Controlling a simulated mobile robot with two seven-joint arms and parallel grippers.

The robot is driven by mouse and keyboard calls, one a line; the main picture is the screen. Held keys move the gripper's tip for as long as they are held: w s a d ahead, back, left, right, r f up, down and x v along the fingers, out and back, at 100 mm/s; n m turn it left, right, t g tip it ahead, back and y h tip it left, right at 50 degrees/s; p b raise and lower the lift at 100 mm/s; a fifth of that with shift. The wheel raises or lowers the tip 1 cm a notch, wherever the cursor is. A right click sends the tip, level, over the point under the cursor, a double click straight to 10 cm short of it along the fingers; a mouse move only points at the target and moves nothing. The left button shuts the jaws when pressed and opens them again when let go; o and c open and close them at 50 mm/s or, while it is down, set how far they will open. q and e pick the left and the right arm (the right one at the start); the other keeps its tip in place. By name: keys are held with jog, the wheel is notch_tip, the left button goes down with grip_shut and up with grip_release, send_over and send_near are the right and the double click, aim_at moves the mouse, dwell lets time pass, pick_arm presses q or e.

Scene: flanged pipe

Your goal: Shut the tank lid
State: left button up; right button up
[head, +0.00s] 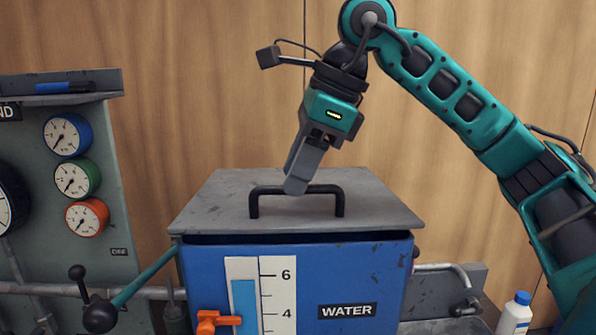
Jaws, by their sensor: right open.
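The grey tank lid (385,215) lies over the top of the blue tank (210,270), with a dark gap between its front edge and the tank wall. A black bar handle (325,188) stands on the lid. My right gripper (296,186) reaches down from above, with its fingers over the middle of the handle. It is open; one finger hides part of the bar, and I cannot tell whether they touch. The tank front has a level scale and a WATER label (347,310). My left gripper is not in view.
A panel with blue, green and orange gauges (88,217) stands at the left. A teal lever (145,273) is beside the tank's left side, and an orange valve handle (218,321) is in front. A white bottle (515,315) stands at lower right.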

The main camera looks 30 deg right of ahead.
jog(key=shift+f, duration=0.15)
jog(key=shift+c, duration=0.2)
grip_shut()
dwell(0.4)
